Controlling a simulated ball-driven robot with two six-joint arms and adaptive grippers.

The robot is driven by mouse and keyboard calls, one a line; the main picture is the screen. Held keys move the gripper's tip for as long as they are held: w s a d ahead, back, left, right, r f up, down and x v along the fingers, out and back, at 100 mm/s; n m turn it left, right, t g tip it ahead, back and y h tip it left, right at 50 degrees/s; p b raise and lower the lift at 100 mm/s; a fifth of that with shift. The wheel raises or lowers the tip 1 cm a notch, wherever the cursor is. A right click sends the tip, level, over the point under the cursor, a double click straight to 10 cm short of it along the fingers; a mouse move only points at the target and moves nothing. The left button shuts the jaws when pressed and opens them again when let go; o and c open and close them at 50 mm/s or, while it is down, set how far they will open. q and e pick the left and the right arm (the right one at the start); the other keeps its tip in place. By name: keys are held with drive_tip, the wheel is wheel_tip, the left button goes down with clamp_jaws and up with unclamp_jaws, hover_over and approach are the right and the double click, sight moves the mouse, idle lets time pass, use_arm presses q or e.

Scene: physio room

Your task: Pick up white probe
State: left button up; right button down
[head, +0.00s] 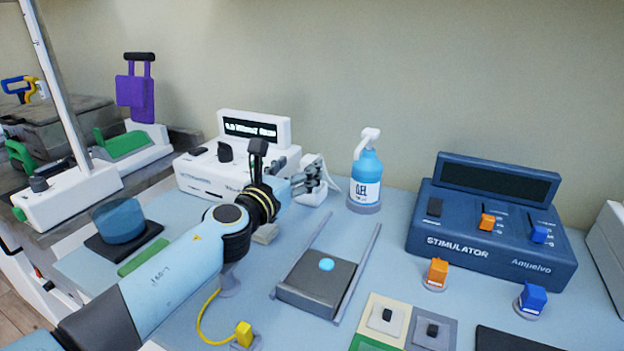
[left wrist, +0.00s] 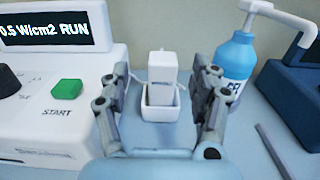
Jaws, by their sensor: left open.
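The white probe (left wrist: 163,66) stands upright in a small white holder (left wrist: 161,104) in the left wrist view, beside the white ultrasound unit. In the head view the probe and holder (head: 312,165) are partly hidden behind my left gripper (head: 308,179). My left gripper is open, and in the left wrist view its two fingers (left wrist: 161,78) frame the probe, one on each side with gaps between. I cannot tell whether the fingertips reach as far as the probe. My right gripper is not in view.
The white unit (left wrist: 60,115) with a green START button (left wrist: 66,92) is close on the left. A blue gel pump bottle (head: 367,176) stands close on the right. A blue stimulator (head: 490,225) is farther right. A grey sliding tray (head: 317,283) lies in front.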

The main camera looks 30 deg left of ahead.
sight(311, 158)
use_arm(q)
drive_tip(key=w, duration=0.1)
drive_tip(key=w+b, duration=0.1)
drive_tip(key=w, duration=0.3)
drive_tip(key=shift+w+d+f, duration=0.1)
drive_tip(key=shift+f, duration=0.2)
drive_tip(key=shift+w+b, duration=0.3)
drive_tip(key=shift+w, duration=0.05)
drive_tip(key=shift+r, duration=0.1)
drive_tip(key=shift+c, duration=0.3)
drive_tip(key=c, duration=1.2)
drive_tip(key=shift+r, duration=0.15)
